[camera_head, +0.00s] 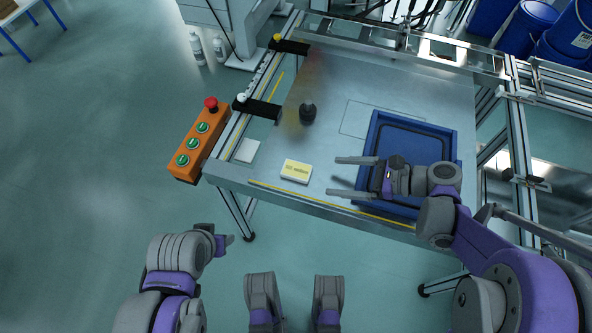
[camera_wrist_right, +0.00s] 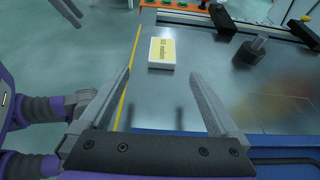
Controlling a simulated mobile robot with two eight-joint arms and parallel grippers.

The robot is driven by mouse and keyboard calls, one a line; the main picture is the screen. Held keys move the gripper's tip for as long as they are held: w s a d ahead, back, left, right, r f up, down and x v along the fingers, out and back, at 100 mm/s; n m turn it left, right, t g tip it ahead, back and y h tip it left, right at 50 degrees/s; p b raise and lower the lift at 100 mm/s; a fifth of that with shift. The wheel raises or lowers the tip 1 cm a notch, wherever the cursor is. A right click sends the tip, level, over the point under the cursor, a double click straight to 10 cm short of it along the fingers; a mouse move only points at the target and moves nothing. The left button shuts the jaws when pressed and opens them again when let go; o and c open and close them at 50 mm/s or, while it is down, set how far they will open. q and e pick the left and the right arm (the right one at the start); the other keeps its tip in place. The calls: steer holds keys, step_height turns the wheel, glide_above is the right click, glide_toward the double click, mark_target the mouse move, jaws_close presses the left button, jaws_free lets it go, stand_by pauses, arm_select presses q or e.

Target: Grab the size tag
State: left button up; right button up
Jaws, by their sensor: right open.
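The size tag (camera_head: 296,171) is a small white block with a yellow labelled top. It lies flat on the metal table near its front edge. In the right wrist view the tag (camera_wrist_right: 162,53) shows beyond the fingertips, roughly centred between them. My right gripper (camera_head: 337,177) is open and empty, with its fingers pointing left toward the tag and a gap between them and it. In the right wrist view the gripper (camera_wrist_right: 161,78) has its fingers spread wide. My left gripper (camera_head: 226,240) is off the table at lower left, and its jaws do not show clearly.
A blue tray (camera_head: 455,150) lies under and behind my right gripper. A dark knobbed cylinder (camera_head: 308,113) stands farther back. An orange button box (camera_head: 198,145) with a red stop button is at the left edge. The table around the tag is clear.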

glide_toward(297, 170)
steer(key=shift+w+a+f+b, duration=0.25)
steer(key=shift+a+f+b, duration=0.2)
steer(key=shift+a+f, duration=0.6)
steer(key=x, duration=0.2)
steer(key=b+x, duration=0.1)
steer(key=x, duration=0.1)
steer(key=r+x, duration=0.1)
steer(key=shift+w+a+f, duration=0.15)
steer(key=shift+w+a, duration=0.15)
steer(key=shift+a, duration=0.2)
steer(key=c, duration=1.4)
steer(key=shift+c, duration=0.2)
